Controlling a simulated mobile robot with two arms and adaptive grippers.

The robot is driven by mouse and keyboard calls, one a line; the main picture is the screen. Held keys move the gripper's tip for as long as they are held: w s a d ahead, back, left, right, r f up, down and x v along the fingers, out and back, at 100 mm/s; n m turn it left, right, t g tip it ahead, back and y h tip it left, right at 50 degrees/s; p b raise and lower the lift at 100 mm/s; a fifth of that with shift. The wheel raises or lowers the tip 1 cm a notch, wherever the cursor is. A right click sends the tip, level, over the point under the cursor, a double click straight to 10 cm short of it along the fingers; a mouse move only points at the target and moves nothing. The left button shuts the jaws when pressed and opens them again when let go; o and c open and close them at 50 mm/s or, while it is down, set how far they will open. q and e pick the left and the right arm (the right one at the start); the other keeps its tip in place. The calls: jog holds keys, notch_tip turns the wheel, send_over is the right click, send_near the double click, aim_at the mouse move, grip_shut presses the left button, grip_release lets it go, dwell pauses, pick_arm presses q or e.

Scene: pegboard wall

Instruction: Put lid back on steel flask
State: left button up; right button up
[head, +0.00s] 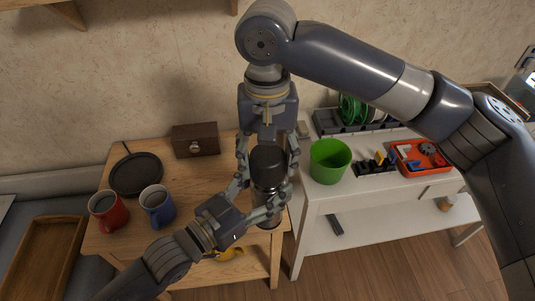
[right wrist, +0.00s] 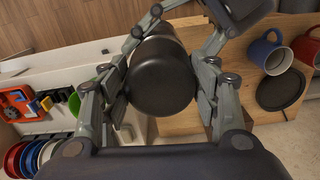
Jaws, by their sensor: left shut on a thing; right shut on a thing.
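The black lid (head: 267,158) is between the fingers of my right gripper (head: 267,172), which comes down from above and is shut on it. The steel flask (head: 268,186) is directly below the lid, roughly upright, over the right edge of the wooden table (head: 205,185). My left gripper (head: 264,208) comes in from the lower left and is shut on the flask's body. In the right wrist view, the lid's round top (right wrist: 160,85) fills the space between the fingers and hides most of the flask. I cannot tell whether the lid touches the flask's rim.
A red mug (head: 108,210), a blue mug (head: 157,205), a dark round plate (head: 136,174) and a wooden box (head: 195,140) stand on the table. A white bench (head: 320,203) at right holds a green cup (head: 329,160) and a red tray (head: 422,157). A yellow object (head: 228,253) lies below.

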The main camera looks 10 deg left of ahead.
jog(key=shift+f, duration=0.6)
dwell(0.3)
jog(key=m, duration=1)
jog(key=shift+a+m, duration=0.1)
jog(key=shift+m, duration=0.3)
jog(key=m, duration=0.5)
jog(key=shift+m, duration=0.4)
jog(key=shift+w, duration=0.1)
jog(key=o, duration=1)
